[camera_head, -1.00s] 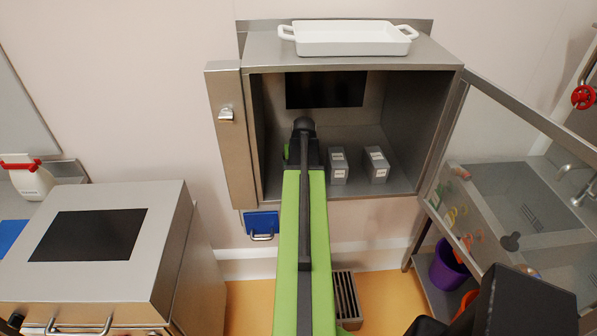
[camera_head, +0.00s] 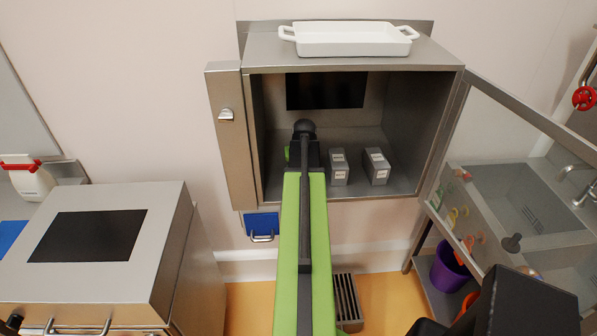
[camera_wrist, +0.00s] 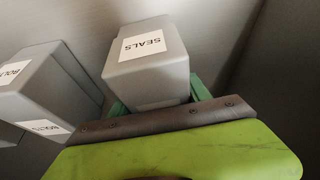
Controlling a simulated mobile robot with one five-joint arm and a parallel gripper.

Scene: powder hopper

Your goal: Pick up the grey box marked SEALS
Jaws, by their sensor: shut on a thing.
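The grey box marked SEALS (camera_wrist: 148,68) stands in the wrist view with its white label on the top face. The green fingers of my gripper (camera_wrist: 160,99) lie on both sides of its lower part and are shut on it. In the head view my arm reaches into the open steel cabinet (camera_head: 410,120) and hides the SEALS box and most of the gripper. I cannot tell whether the box touches the cabinet floor.
Two other grey boxes, one (camera_head: 339,168) close right of my arm and one (camera_head: 377,167) further right, stand in the cabinet. A box marked BOLTS (camera_wrist: 45,95) is close left in the wrist view. A white tray (camera_head: 352,47) sits on top. The glazed door (camera_head: 520,125) hangs open rightward.

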